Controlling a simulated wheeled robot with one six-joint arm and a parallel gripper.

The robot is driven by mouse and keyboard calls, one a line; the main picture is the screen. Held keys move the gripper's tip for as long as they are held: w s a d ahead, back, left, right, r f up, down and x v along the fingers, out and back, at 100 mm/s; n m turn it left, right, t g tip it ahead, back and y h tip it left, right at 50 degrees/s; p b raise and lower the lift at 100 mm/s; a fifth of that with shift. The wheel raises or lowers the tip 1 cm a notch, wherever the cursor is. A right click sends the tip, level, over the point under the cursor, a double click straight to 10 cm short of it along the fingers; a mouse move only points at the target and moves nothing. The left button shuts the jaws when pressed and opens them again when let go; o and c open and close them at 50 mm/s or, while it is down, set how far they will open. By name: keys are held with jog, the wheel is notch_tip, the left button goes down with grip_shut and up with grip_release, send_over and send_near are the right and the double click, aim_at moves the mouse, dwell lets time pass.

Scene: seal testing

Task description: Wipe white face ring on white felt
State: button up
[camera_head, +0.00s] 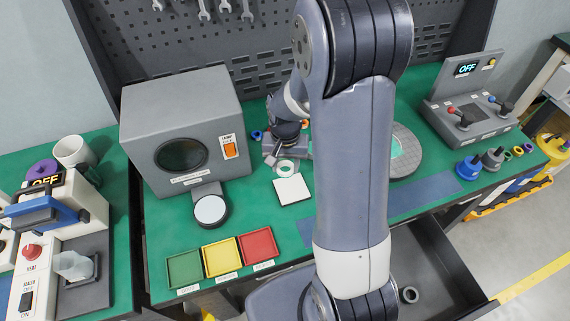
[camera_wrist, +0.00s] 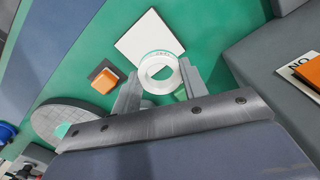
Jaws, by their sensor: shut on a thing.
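The white face ring (camera_wrist: 146,69) is between the two fingers of my gripper (camera_wrist: 160,76), which is shut on it. The ring also shows in the head view (camera_head: 286,168), at the far edge of the white felt. The white felt (camera_head: 291,191) is a square pad lying flat on the green bench. In the wrist view the felt (camera_wrist: 148,36) lies just beyond the ring, and the ring overlaps its near edge. I cannot tell whether the ring touches the felt. My gripper (camera_head: 284,158) is partly hidden by my arm in the head view.
A grey box machine (camera_head: 180,115) with a round window stands left of the felt. A white-topped disc (camera_head: 211,209) and green, yellow and red trays (camera_head: 221,256) lie nearer. A grey round plate (camera_head: 409,150) is at right. An orange block (camera_wrist: 105,82) is near the felt.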

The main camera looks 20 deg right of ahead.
dwell(0.4)
jog(key=b, duration=0.3)
send_over(298, 189)
jog(key=shift+w+f, duration=0.1)
jog(key=shift+f, duration=3.15)
jog(key=shift+f+b, duration=0.15)
jog(key=shift+b, duration=0.2)
jog(key=shift+f+b, duration=0.75)
jog(key=shift+f, duration=0.15)
jog(key=o, duration=1)
jog(key=shift+r, duration=0.3)
jog(key=shift+c, duration=0.3)
